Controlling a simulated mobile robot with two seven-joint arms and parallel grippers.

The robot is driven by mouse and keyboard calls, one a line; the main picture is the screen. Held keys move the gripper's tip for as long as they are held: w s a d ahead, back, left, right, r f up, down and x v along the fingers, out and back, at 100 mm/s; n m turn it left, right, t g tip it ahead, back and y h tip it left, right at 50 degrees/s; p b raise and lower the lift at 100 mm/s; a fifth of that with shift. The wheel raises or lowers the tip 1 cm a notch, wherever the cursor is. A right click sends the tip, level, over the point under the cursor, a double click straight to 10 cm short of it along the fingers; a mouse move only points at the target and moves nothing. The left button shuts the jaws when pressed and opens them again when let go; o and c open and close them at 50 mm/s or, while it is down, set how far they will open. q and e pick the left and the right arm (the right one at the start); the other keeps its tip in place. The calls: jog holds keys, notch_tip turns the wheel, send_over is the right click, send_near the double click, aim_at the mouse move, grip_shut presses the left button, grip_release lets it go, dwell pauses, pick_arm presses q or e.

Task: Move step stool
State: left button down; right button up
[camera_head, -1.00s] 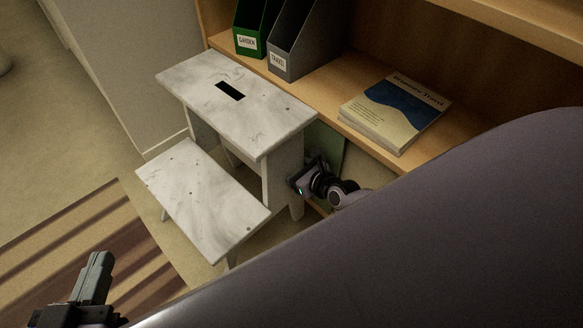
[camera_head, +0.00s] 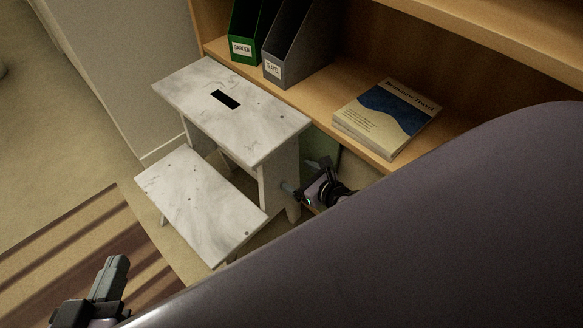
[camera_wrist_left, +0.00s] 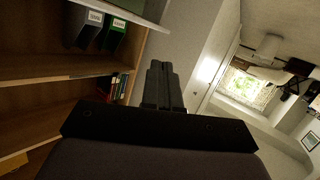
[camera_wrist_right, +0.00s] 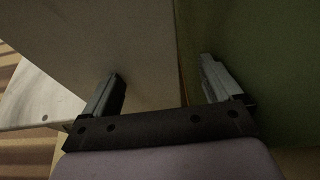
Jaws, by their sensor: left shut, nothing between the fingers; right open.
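The step stool (camera_head: 232,114) stands upright in front of the shelf, white and marbled, with a dark slot in its top and a lower step (camera_head: 200,205) toward the front. My right gripper (camera_head: 291,187) is at the stool's right side panel, low down. In the right wrist view my right gripper (camera_wrist_right: 160,88) is open, with the stool's pale side panel (camera_wrist_right: 100,45) at the left finger and a green surface (camera_wrist_right: 245,60) by the right finger. Whether the fingers straddle the panel edge is unclear. My left gripper (camera_head: 118,268) is shut and empty, over the striped rug, apart from the stool.
A wooden shelf (camera_head: 315,98) stands behind the stool, holding a green file box (camera_head: 243,30), a grey file box (camera_head: 290,45) and a stack of books (camera_head: 387,118). A striped rug (camera_head: 85,245) lies at the front left. Carpet left of the stool is clear.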

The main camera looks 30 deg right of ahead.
jog(key=p+v, duration=0.1)
jog(key=v, duration=0.2)
jog(key=shift+d, duration=0.1)
dwell(0.5)
